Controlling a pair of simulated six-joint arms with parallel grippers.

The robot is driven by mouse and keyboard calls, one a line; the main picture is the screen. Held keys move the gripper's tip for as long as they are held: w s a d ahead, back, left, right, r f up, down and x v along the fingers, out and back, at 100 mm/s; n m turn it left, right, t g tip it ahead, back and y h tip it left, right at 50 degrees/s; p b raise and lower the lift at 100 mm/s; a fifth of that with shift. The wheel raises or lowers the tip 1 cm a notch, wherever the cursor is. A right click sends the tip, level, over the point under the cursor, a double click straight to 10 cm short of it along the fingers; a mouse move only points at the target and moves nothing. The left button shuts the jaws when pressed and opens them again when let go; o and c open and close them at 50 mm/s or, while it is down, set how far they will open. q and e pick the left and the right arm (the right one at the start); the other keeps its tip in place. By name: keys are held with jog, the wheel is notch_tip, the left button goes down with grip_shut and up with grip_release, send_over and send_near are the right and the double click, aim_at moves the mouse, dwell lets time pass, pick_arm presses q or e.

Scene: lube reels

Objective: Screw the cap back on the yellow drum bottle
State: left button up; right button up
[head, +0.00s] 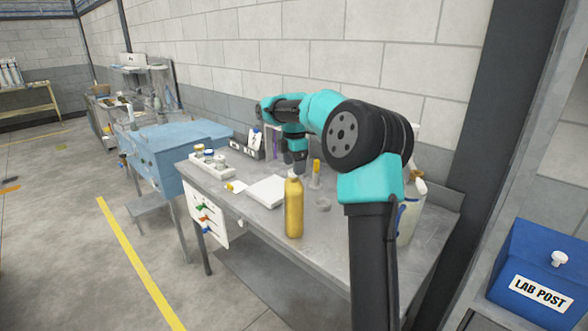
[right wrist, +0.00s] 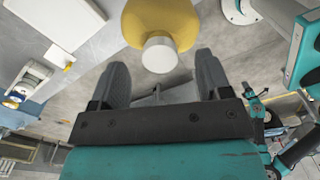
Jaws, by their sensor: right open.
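The yellow drum bottle (head: 293,210) stands upright on the grey workbench. A white cap-like piece (right wrist: 159,55) sits at its top in the right wrist view; I cannot tell how tightly it is seated. My right gripper (head: 297,168) is just above and behind the bottle top in the head view. In the right wrist view its two fingers (right wrist: 162,75) are spread and empty, with the white top a little beyond the gap between them. The yellow body (right wrist: 160,18) shows past it. My left gripper is in neither view.
A white flat block (head: 267,190) lies left of the bottle, with a rack of small jars (head: 210,160) farther left. A small round dish (head: 323,204) and a yellow-topped tube (head: 316,172) stand close by on the right. A pale jug (head: 410,218) is partly hidden behind my arm.

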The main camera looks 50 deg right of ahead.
jog(key=shift+f, duration=0.9)
jog(key=c, duration=1)
jog(key=m, duration=0.5)
jog(key=m, duration=0.5)
